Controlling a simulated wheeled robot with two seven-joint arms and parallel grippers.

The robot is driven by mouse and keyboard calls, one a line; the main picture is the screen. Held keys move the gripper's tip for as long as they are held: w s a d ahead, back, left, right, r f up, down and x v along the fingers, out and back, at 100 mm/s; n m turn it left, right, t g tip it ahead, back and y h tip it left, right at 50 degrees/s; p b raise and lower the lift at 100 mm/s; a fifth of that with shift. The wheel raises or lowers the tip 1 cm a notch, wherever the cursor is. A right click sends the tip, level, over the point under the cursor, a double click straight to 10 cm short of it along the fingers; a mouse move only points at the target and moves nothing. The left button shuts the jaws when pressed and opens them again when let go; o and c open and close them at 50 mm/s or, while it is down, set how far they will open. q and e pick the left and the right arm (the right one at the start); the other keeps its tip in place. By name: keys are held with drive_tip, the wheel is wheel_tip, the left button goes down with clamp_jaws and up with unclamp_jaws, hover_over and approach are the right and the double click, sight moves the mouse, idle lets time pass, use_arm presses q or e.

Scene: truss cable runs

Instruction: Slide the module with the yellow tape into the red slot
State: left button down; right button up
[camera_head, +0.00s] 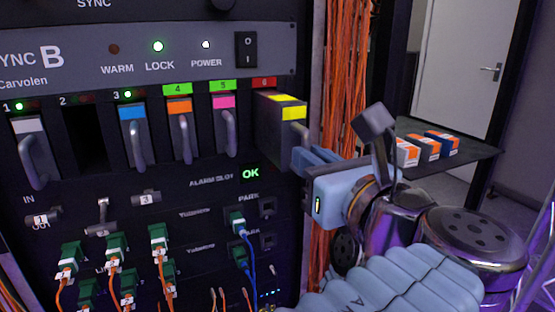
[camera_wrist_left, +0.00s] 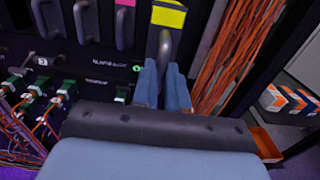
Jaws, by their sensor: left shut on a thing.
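The module with yellow tape (camera_head: 281,130) is partly inside the slot under the red label 6 (camera_head: 264,82). Its grey body stands out well beyond the other modules' faces. The yellow tape also shows in the left wrist view (camera_wrist_left: 168,16), above its grey handle (camera_wrist_left: 163,48). My left gripper (camera_head: 306,158) is at the module's front, its blue fingers shut on the handle. The fingers (camera_wrist_left: 163,84) also show in the left wrist view. The slot's inside is hidden by the module. My right gripper is not in view.
Modules with white, blue (camera_head: 132,113), orange (camera_head: 180,106) and pink (camera_head: 224,102) tape fill other slots. Slot 2 (camera_head: 84,139) is empty. Orange cables (camera_head: 345,70) hang just right of the rack. Plugged cables lie below. A shelf with orange-and-white boxes (camera_head: 423,147) stands at right.

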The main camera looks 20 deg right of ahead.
sight(287, 141)
use_arm(q)
drive_tip(key=shift+w, duration=0.15)
drive_tip(key=shift+w+a, duration=0.15)
drive_tip(key=shift+w, duration=1.8)
drive_tip(key=shift+w+a, duration=0.15)
drive_tip(key=shift+w, duration=1.75)
drive_tip(key=shift+w+a, duration=0.2)
drive_tip(key=shift+w, duration=1.65)
drive_tip(key=c, duration=1.2)
unclamp_jaws()
drive_tip(key=shift+w, duration=0.15)
drive_tip(key=shift+o, duration=0.6)
